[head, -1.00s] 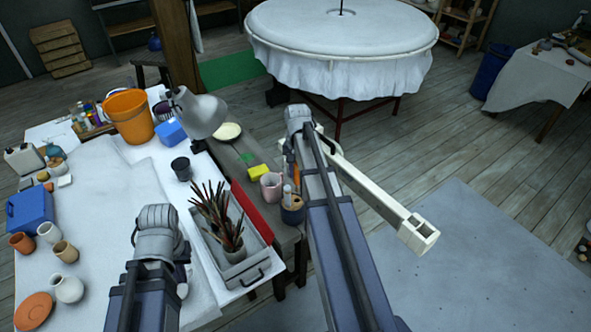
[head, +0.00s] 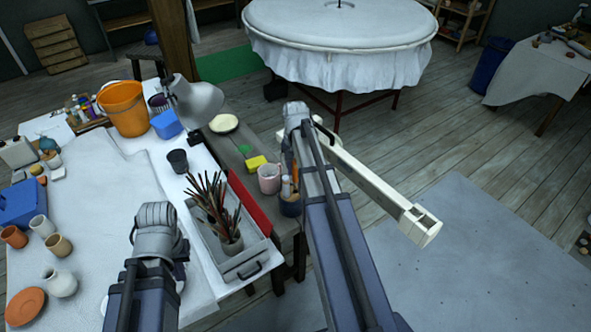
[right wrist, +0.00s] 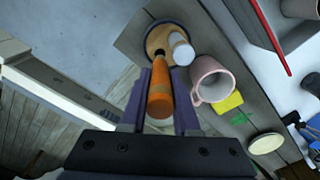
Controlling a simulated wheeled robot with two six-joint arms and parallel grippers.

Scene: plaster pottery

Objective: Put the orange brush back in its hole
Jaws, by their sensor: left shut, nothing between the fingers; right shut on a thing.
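The orange brush (right wrist: 159,96) is between the fingers of my right gripper (right wrist: 160,108), which is shut on it. In the right wrist view its dark end lies over the wood-coloured top of the round holder (right wrist: 157,33), next to a dark hole. I cannot tell whether the end is inside the hole. A pale-handled tool (right wrist: 181,48) stands in the same holder. In the head view my right arm partly covers the dark blue holder (head: 289,208), and a bit of orange shows just above it. My left gripper (head: 180,254) is shut and empty, mostly hidden by its wrist, over the white-covered table.
A pink mug (head: 268,180) stands close beside the holder, with a yellow sponge (head: 257,162) behind it. A grey tray (head: 256,254) holds a pot of several brushes (head: 231,240). A red strip (head: 250,203) lies along the tray. Open floor lies to the right.

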